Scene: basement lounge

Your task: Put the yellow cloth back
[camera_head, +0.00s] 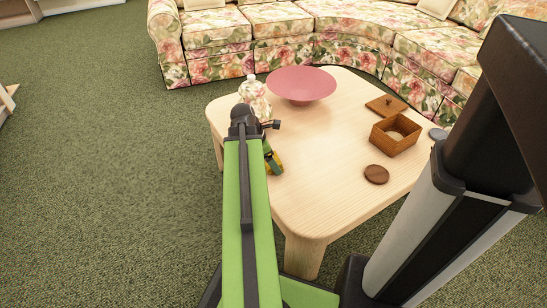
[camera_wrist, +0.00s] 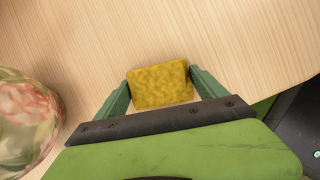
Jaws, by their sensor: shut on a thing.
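The yellow cloth (camera_wrist: 160,84) looks like a small folded block in the wrist view, squeezed between the two green fingers of my gripper (camera_wrist: 160,90). In the head view my gripper (camera_head: 272,158) is over the left part of the pale wooden table (camera_head: 320,195), with a bit of yellow showing at its fingers. The cloth is at or just above the tabletop; I cannot tell whether it touches. My arm hides part of the table's left side.
A floral jar (camera_head: 253,97) stands close behind my gripper; it is at the left in the wrist view (camera_wrist: 25,120). A pink bowl (camera_head: 301,84), an open wooden box (camera_head: 396,136), its lid (camera_head: 386,105) and a brown disc (camera_head: 376,174) are on the table. A floral sofa (camera_head: 290,25) curves behind.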

